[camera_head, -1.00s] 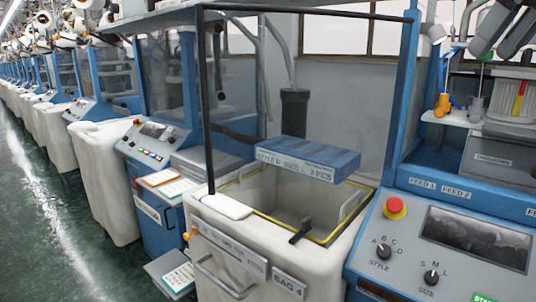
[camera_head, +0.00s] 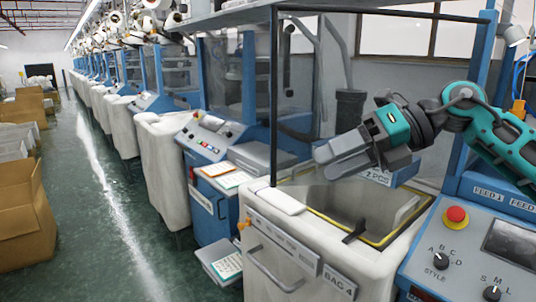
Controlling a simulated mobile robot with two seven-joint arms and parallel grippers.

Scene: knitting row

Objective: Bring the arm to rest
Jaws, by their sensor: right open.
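My right gripper (camera_head: 342,158) is at the end of my teal and dark arm, which comes in from the right. Its grey fingers point left, above the opening of the white bag bin (camera_head: 290,238) marked BAG 4. I see nothing between the fingers, and the gripper is open. A blue box (camera_head: 385,177) with a white label is partly hidden behind the gripper. My left gripper is not in view.
A control panel (camera_head: 470,245) with a red button (camera_head: 456,216) stands at the right. A black frame post (camera_head: 274,100) rises by the bin. Brown cartons (camera_head: 22,215) line the left side. The green aisle floor (camera_head: 120,230) is clear.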

